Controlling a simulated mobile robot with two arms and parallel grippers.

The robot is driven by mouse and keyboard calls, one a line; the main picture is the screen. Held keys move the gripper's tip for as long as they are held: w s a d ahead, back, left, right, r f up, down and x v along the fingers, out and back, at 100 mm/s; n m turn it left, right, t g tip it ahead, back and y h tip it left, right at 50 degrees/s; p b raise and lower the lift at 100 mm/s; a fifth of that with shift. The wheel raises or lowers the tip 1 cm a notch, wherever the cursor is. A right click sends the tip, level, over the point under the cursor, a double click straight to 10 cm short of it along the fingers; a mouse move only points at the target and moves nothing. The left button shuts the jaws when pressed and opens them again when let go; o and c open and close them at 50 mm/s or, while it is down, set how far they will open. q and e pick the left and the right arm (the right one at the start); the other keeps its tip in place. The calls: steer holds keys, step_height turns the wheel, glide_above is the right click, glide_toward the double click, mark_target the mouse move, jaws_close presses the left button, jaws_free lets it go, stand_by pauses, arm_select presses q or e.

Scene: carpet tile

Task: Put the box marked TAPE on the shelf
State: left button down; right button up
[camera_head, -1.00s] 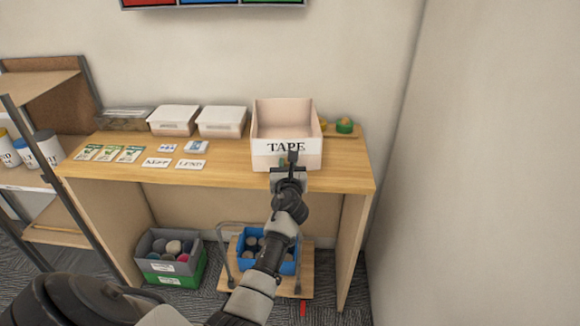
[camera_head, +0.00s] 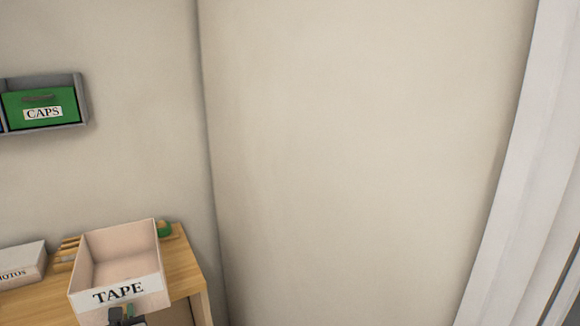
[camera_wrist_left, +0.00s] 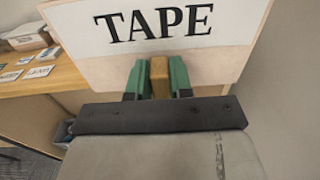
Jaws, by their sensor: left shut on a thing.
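The open, pale TAPE box (camera_head: 115,290) is at the lower left of the head view, at the right part of the wooden table. Its inside looks empty. My left gripper (camera_head: 127,318) is at the box's front, partly cut off by the picture edge. In the left wrist view its green fingers (camera_wrist_left: 158,80) are shut on a small wooden knob below the label of the TAPE box (camera_wrist_left: 225,60). I cannot tell whether the box rests on the table or hangs above it. A grey wall shelf (camera_head: 83,100) is at the upper left. My right gripper is not in view.
A green CAPS box (camera_head: 42,107) fills the visible end of the wall shelf. A white PHOTOS box (camera_head: 22,265) and a green roll (camera_head: 165,229) are on the table (camera_head: 187,275). A bare wall (camera_head: 350,150) stands to the right.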

mark_target(112, 294)
arm_select(q)
steer(key=s+d+m+t+h+b, duration=0.1)
steer(key=s+d+m+h, duration=0.4)
steer(key=s+d, duration=1.3)
steer(key=s+t+h, duration=0.1)
steer(key=h, duration=0.2)
steer(key=shift+d+r+m, duration=0.2)
steer(key=shift+r+m, duration=0.1)
steer(key=shift+r, duration=0.1)
steer(key=shift+w+a, duration=0.1)
steer(key=shift+a, duration=0.05)
